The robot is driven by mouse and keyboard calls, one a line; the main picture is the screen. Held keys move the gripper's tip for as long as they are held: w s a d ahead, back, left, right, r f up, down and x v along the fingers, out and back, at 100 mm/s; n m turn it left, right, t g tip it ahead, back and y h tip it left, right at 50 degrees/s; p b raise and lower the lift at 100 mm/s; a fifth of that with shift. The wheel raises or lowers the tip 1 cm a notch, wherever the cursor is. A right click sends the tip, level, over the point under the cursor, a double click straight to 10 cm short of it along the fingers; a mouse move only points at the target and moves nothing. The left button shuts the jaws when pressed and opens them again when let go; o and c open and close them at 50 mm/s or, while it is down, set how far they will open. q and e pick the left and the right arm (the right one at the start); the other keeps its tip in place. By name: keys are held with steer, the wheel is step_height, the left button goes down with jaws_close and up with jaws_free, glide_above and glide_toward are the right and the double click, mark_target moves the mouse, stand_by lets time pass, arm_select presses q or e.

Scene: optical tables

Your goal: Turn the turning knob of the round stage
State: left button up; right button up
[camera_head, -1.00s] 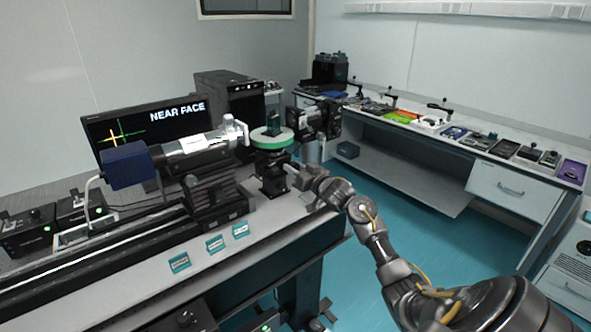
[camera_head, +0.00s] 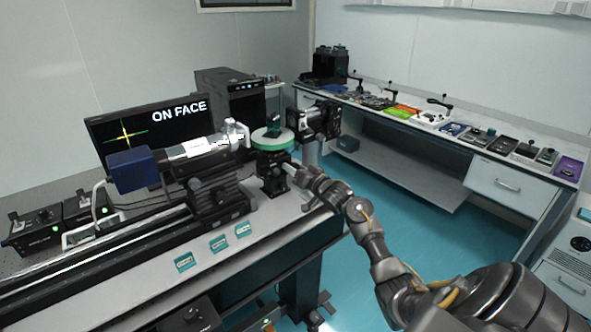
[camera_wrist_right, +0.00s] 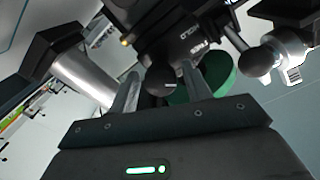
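The round stage (camera_head: 272,139) is a green-rimmed disc on a dark mount (camera_head: 272,182) on the optical table, with a small dark block (camera_head: 274,124) on top. My right gripper (camera_head: 291,168) reaches the front of the mount from the right. In the right wrist view its two fingers (camera_wrist_right: 160,78) stand on either side of a dark round turning knob (camera_wrist_right: 161,82), apparently closed on it. Exact finger contact is hard to see. The green disc (camera_wrist_right: 212,78) shows behind the right finger. My left gripper is not in view.
A monitor (camera_head: 165,122) reads ON FACE above a yellow-green cross. A silver tube (camera_head: 195,152) on a rail stands left of the stage, and a dark device (camera_head: 318,120) stands right behind it. Teal labels (camera_head: 218,243) line the table front. A side bench (camera_head: 400,118) holds several items.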

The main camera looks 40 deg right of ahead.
steer(key=shift+o, duration=0.2)
steer(key=shift+s, duration=0.1)
steer(key=s+b, duration=0.2)
steer(key=s, duration=0.8)
steer(key=shift+s+a, duration=0.15)
steer(key=shift+s, duration=0.2)
